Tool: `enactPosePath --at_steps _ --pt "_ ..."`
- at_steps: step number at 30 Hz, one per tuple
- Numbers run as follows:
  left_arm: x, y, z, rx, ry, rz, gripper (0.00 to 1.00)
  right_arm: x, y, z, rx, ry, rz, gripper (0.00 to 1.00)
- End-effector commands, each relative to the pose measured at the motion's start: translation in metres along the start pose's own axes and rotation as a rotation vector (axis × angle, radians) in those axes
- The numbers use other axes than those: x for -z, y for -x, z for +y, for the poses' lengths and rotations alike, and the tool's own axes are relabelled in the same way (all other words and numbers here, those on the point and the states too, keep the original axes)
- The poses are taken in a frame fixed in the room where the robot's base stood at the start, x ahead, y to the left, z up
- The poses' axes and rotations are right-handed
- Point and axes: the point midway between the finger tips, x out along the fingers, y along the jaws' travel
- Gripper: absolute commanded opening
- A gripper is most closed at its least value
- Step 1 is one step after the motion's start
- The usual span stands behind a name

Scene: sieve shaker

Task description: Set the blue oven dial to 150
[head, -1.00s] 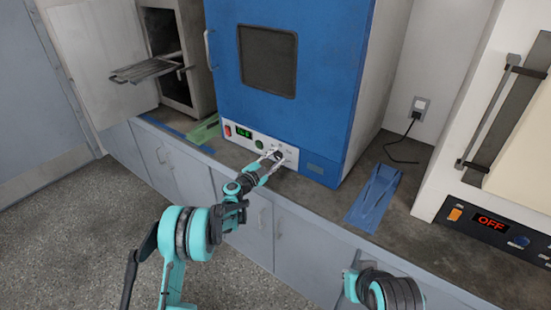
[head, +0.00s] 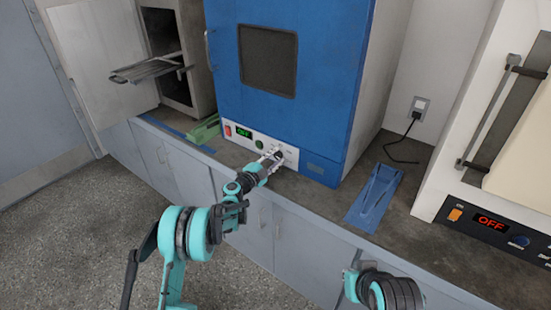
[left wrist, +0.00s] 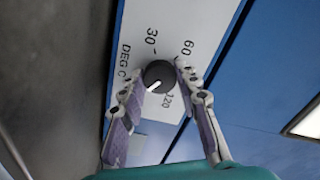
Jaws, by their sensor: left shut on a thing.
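The blue oven (head: 320,110) stands on the counter, with a white control panel along its lower front. Its black dial (left wrist: 158,76) shows in the left wrist view, between my fingertips. The dial's white mark points to the lower left. Labels 30, 60 and 120 are readable around it, with 120 just below the dial; 150 cannot be read. My left gripper (left wrist: 157,85) is shut on the dial, one finger on each side. In the head view my left gripper (head: 275,157) is at the panel and hides most of the dial. My right gripper is out of view.
A second oven with an OFF display (head: 491,222) stands at the right.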

Motion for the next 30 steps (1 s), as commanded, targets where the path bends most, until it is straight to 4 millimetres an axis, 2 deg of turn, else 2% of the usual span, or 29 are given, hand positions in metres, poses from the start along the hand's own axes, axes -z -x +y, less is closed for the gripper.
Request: enactPosePath --at_steps 1,3,14,17,24,30 --pt "0.0 0.0 0.002 -0.002 -0.004 0.001 0.4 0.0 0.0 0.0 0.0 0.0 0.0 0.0" --pt "0.0 0.0 0.001 -0.002 -0.003 0.001 0.53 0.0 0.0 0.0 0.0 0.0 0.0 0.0" --pt "0.0 0.005 0.0 0.0 0.0 0.0 0.53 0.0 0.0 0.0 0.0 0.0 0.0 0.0" --pt "0.0 0.017 0.0 0.0 0.0 -0.001 0.53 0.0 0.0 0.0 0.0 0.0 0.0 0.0" --pt "-0.001 0.07 0.0 0.0 -0.001 -0.002 0.53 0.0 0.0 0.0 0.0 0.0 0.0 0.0" --pt "0.0 0.105 0.0 0.0 -0.001 -0.001 0.53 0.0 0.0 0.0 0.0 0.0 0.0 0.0"
